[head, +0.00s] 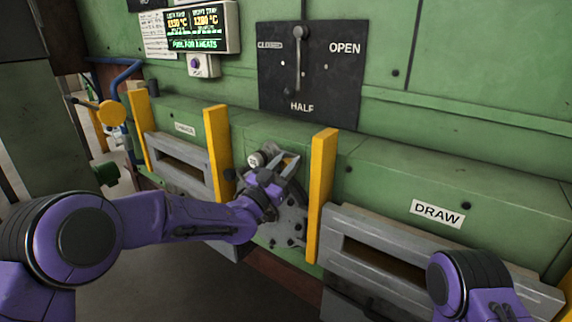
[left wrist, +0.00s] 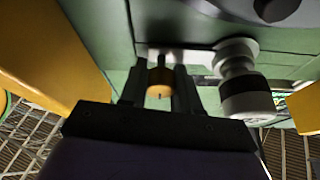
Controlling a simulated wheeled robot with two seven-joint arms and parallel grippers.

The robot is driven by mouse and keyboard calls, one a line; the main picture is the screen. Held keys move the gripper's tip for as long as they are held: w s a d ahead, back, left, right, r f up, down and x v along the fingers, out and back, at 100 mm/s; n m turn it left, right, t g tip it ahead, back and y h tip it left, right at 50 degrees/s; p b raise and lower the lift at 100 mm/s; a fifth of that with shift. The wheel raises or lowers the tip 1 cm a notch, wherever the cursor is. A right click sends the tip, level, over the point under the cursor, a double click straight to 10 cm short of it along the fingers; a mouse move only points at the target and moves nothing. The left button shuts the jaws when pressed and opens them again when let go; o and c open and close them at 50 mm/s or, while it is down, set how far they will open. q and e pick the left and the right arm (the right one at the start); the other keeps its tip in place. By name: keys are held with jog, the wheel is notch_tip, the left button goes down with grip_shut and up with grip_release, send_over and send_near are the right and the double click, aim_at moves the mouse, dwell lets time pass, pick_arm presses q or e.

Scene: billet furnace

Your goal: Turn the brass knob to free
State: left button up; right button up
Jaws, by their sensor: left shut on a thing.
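The brass knob (left wrist: 159,84) shows in the left wrist view between the two dark fingers of my left gripper. My left gripper (head: 286,165) is shut on it, in front of the grey plate (head: 291,214) between two yellow posts. In the head view the gripper hides the knob, and I cannot read its turn or any mark for free. My right arm shows at the lower right of the head view, but its gripper is not in view.
A pale cylindrical fitting (left wrist: 243,82) stands close beside the gripper. Yellow posts (head: 321,195) and (head: 217,150) flank the plate. A black lever panel (head: 330,80) is above. The DRAW slot (head: 385,262) is at right, and a lit display (head: 196,29) at upper left.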

pick_arm(q)
jog(key=shift+n, duration=0.4)
jog(key=n+y, duration=0.1)
jog(key=n, duration=0.1)
jog(key=n+t+y+b, duration=0.1)
jog(key=n, duration=0.1)
jog(key=shift+t, duration=0.3)
jog(key=n+y, duration=0.1)
jog(key=n, duration=0.2)
jog(key=n+y, duration=0.2)
jog(key=n, duration=0.1)
jog(key=shift+t, duration=0.3)
jog(key=n+y, duration=0.1)
jog(key=n, duration=0.2)
jog(key=n+y, duration=0.2)
jog(key=n, duration=0.2)
jog(key=shift+p, duration=0.3)
jog(key=n+g+y+p, duration=0.1)
jog(key=n+g, duration=0.1)
jog(key=n, duration=0.3)
jog(key=shift+n, duration=0.4)
jog(key=shift+f+g, duration=0.1)
jog(key=shift+g, duration=0.2)
jog(key=o, duration=1.1)
jog(key=shift+c, duration=0.2)
